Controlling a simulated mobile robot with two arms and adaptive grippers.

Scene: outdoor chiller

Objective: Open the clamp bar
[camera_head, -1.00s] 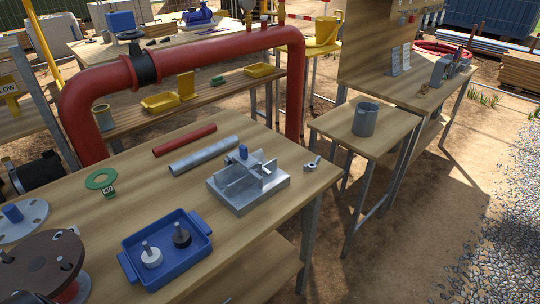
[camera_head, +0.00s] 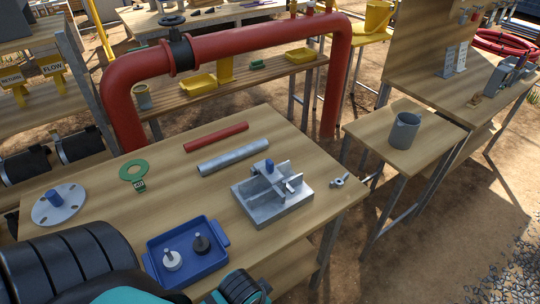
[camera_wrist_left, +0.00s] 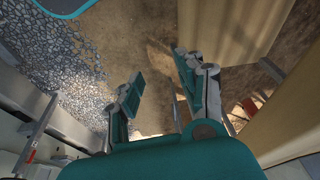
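The grey metal clamp fixture (camera_head: 252,206) sits near the front right corner of the wooden workbench in the head view. A bar-like grey piece (camera_head: 277,181) with a blue knob (camera_head: 269,165) stands on it. I cannot tell clearly whether this bar is latched. A small wing-nut-like metal part (camera_head: 339,181) lies on the bench to its right. My left gripper (camera_wrist_left: 158,76) shows in the left wrist view with its teal-padded fingers apart and nothing between them. Ground and gravel lie beyond it. My right gripper is not in view.
A blue tray (camera_head: 190,274) with two small knobbed pieces stands before the fixture. A grey pipe (camera_head: 233,156), red rod (camera_head: 216,136), green ring (camera_head: 133,171) and grey flange (camera_head: 58,205) lie on the bench. A side table with a grey mug (camera_head: 404,131) stands right.

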